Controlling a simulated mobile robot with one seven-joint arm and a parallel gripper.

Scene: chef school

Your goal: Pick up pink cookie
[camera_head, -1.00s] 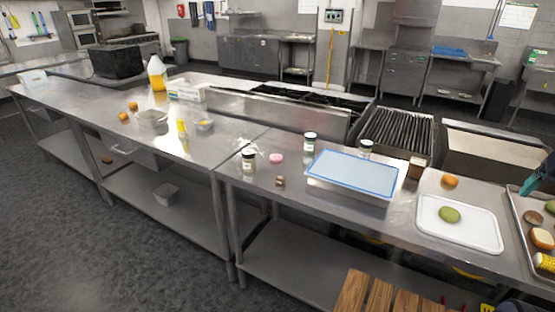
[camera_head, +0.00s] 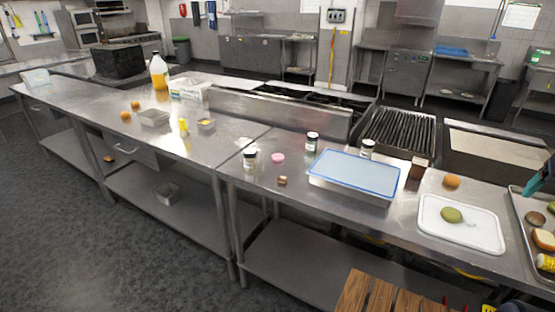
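The pink cookie (camera_head: 278,158) is a small round disc lying on the steel counter (camera_head: 240,215), left of the blue-lidded container (camera_head: 352,175). Its top and near side are clear to see and nothing touches it. A dark-lidded jar (camera_head: 250,158) stands to its left, and a white jar with a dark lid (camera_head: 312,141) stands behind it to the right. A small brown piece (camera_head: 282,181) lies just in front of it. I cannot make out my gripper in this view.
A white cutting board (camera_head: 472,237) with a green item (camera_head: 451,215) lies to the right. A metal tray (camera_head: 519,228) with food and a teal-and-dark thing (camera_head: 538,183) are at the right edge.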

